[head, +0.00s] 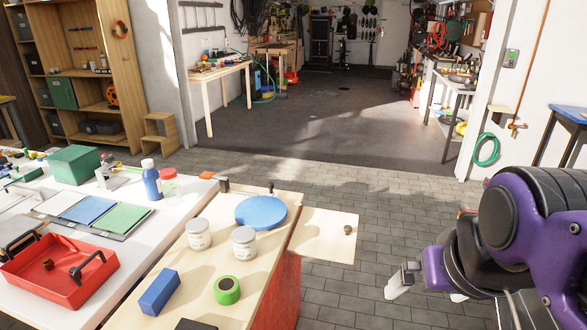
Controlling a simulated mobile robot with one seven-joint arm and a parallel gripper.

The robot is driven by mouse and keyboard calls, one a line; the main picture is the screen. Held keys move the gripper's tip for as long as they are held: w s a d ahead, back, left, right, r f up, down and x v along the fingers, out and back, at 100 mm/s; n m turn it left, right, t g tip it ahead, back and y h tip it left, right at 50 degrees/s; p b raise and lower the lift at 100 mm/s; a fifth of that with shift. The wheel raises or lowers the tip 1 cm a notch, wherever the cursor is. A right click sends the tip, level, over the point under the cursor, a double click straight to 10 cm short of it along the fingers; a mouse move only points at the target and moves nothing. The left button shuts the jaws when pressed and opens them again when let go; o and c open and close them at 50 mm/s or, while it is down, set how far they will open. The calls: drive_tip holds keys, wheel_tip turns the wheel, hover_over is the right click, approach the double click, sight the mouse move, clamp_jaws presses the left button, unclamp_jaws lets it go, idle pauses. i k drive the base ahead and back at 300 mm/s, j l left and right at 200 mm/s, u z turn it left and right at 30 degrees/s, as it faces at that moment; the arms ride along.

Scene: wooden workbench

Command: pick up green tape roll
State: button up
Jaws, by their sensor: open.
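The green tape roll (227,290) lies on the wooden workbench (262,258), near the front of the picture. Its dark centre hole faces up. My gripper (425,288) is at the right, beyond the bench's right edge and over the paved floor. It is open and apart from the roll, with a wide gap between them. Part of the gripper is hidden by my purple arm.
Two white jars (244,242) stand behind the roll. A blue disc (261,212) lies farther back, and a blue block (159,292) lies left of the roll. A dark item (196,325) is cut off at the bottom. A red tray (58,284) sits on the white table.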

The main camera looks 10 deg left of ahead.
sight(226, 288)
drive_tip(key=j+u, duration=0.1)
drive_tip(key=u, duration=1.1)
